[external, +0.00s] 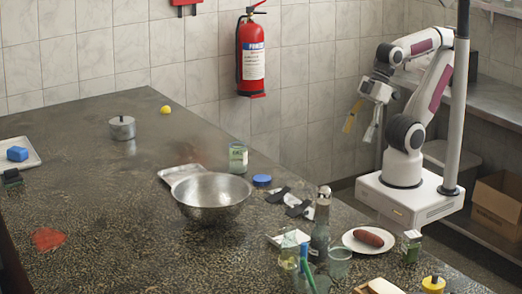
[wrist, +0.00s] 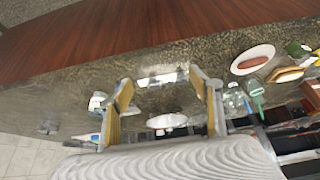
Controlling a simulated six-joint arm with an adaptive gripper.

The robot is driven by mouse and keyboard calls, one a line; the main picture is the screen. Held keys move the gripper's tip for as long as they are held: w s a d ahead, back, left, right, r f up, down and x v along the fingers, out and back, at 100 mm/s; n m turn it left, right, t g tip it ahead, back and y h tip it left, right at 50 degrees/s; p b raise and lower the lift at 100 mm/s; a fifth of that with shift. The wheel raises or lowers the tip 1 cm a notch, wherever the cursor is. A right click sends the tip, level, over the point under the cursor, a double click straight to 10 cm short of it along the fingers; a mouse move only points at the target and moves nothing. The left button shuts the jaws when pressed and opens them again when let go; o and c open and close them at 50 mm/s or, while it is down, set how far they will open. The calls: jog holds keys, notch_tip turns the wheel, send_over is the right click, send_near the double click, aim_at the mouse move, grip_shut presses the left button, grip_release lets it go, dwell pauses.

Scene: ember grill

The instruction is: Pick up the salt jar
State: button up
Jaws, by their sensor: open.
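The salt jar appears to be the clear glass jar with a pale label (external: 238,157), standing upright behind the metal bowl in the external view. Its label is too small to read for certain. A pale jar-like shape (wrist: 97,103) beside my left finger in the wrist view may be it, but I cannot tell. My gripper (external: 359,130) is open and empty, hanging beyond the counter's right side, well apart from the jar. Its two yellow-padded fingers are spread in the wrist view (wrist: 161,82).
A metal bowl (external: 213,203) and a blue lid (external: 262,180) stand close to the jar. A dark bottle (external: 320,230), glasses and a plate with a sausage (external: 368,240) crowd the near right. The counter's left middle is mostly clear.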

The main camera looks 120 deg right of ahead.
jog(key=shift+w, duration=0.1)
jog(key=w+d+f+t+h, duration=0.3)
jog(key=w+d+t+h, duration=0.2)
jog(key=w+d, duration=1.7)
jog(key=shift+w+d+f+n+t+y, duration=0.15)
jog(key=shift+d+f+t+y, duration=0.35)
jog(key=shift+d+f, duration=0.8)
jog(key=shift+s+d+f+n+t+y, duration=0.1)
jog(key=shift+d+f+n+t+y, duration=0.35)
jog(key=shift+d+f, duration=0.75)
jog(key=shift+w+d+f+t+y, duration=0.1)
jog(key=shift+d+f+t+y, duration=0.15)
jog(key=shift+d+f+t, duration=0.75)
jog(key=shift+s+d+f+y, duration=0.4)
jog(key=shift+s+d+f, duration=0.25)
jog(key=shift+d+f, duration=0.2)
jog(key=shift+s+f+m+t+y, duration=0.15)
jog(key=shift+s+f+t+y, duration=0.15)
jog(key=shift+s+t, duration=0.2)
jog(key=shift+s+f+m+t+y, duration=0.15)
jog(key=shift+s+f+t+y, duration=0.15)
jog(key=shift+s, duration=0.25)
jog(key=shift+s+m+t, duration=0.4)
jog(key=shift+s+t, duration=0.55)
jog(key=shift+s, duration=0.45)
jog(key=shift+w, duration=0.1)
